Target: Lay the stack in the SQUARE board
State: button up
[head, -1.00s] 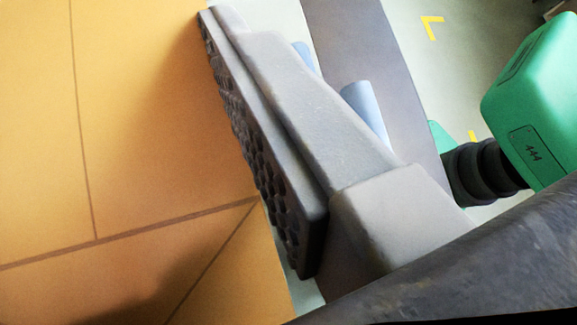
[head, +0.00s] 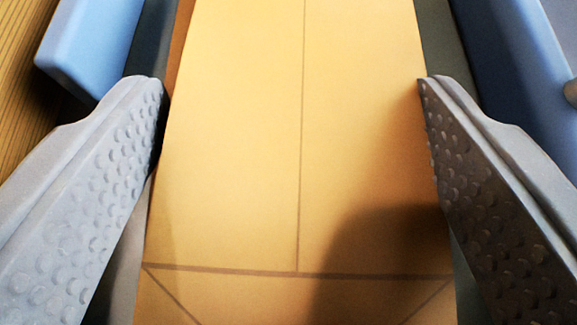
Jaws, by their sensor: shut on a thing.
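The stack (head: 300,150) is a flat, orange-tan piece with a straight centre line and creases near its lower end. It fills the middle of the head view. My gripper (head: 290,85) is shut on it, with one grey, studded finger along its left side and the other along its right. The stack's lower end runs out of the picture, and I cannot tell its thickness. A shadow lies on its lower right. No SQUARE marking shows, so I cannot tell which thing is that board.
A blue block (head: 90,42) stands at the upper left, beside a striped brown surface (head: 22,100). Another blue piece (head: 515,75) stands at the upper right. Dark grey strips run between these blue pieces and the stack.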

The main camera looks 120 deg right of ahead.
jog(key=shift+f, duration=0.15)
jog(key=o, duration=1.1)
jog(key=p+v, duration=0.3)
jog(key=v, duration=0.9)
